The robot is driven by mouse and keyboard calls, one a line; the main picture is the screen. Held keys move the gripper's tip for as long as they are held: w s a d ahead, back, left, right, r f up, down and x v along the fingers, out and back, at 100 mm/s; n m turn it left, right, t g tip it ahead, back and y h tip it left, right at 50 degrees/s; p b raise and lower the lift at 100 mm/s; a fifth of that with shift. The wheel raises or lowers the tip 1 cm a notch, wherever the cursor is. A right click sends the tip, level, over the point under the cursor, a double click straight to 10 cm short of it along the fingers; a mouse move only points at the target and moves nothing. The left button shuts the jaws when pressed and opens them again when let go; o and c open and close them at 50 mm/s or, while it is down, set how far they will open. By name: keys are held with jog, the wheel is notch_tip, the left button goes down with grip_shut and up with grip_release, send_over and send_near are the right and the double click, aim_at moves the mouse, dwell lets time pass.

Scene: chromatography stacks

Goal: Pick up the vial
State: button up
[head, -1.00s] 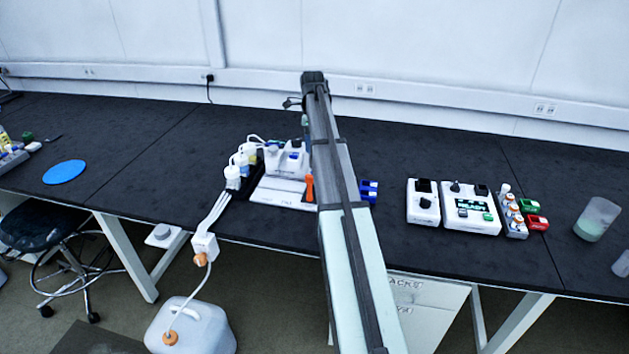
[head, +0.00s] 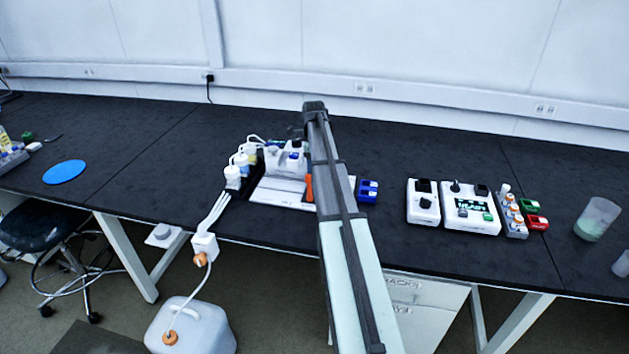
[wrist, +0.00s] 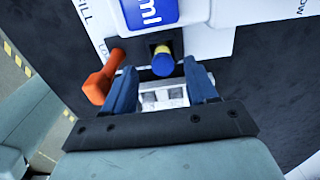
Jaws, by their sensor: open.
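In the wrist view a small round piece with a blue side and a yellow end, apparently the vial (wrist: 163,62), sits in a dark slot of the white station. My gripper (wrist: 161,76) is open, its two blue fingers to either side of and just below the vial in the picture. Nothing is held between them. Whether the fingers overlap the vial in depth is unclear. In the head view my arm covers the gripper and the vial, and the white station (head: 282,185) shows only in part.
An orange lever (wrist: 102,80) stands close beside my left finger. White-capped bottles (head: 233,177) stand left of the station. A blue block (head: 368,191) lies right of my arm. White devices (head: 470,208) and a beaker (head: 596,218) stand farther right. The bench behind is clear.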

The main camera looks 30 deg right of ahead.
notch_tip(320, 180, down, 4)
jog(key=shift+d+f, duration=0.15)
jog(key=shift+f, duration=0.05)
grip_shut()
dwell(0.5)
